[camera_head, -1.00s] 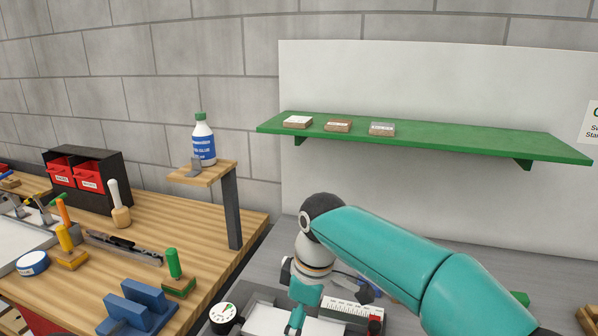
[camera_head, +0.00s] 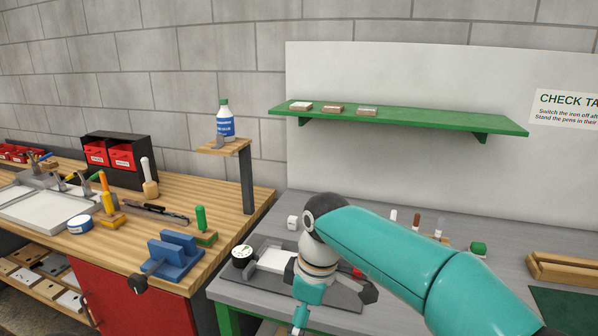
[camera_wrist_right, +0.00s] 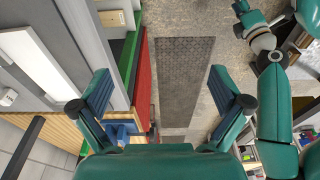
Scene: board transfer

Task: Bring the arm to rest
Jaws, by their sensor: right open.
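My right arm (camera_head: 400,258) is teal and comes in from the lower right in the head view. Its wrist (camera_head: 318,255) hangs in front of the grey bench, and the fingertips run to the bottom edge. In the right wrist view my right gripper (camera_wrist_right: 158,78) is open, its two fingers wide apart with nothing between them. It points down over the floor. Another teal arm link of mine (camera_wrist_right: 275,90) shows at the right of that view. My left gripper does not show.
The grey bench (camera_head: 390,215) carries a dial gauge (camera_head: 242,256) and a wooden rack (camera_head: 565,269). The wooden bench (camera_head: 235,190) at left holds tools, a blue block (camera_head: 175,255) and a raised stand with a bottle (camera_head: 224,122). A green shelf (camera_head: 430,120) is behind.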

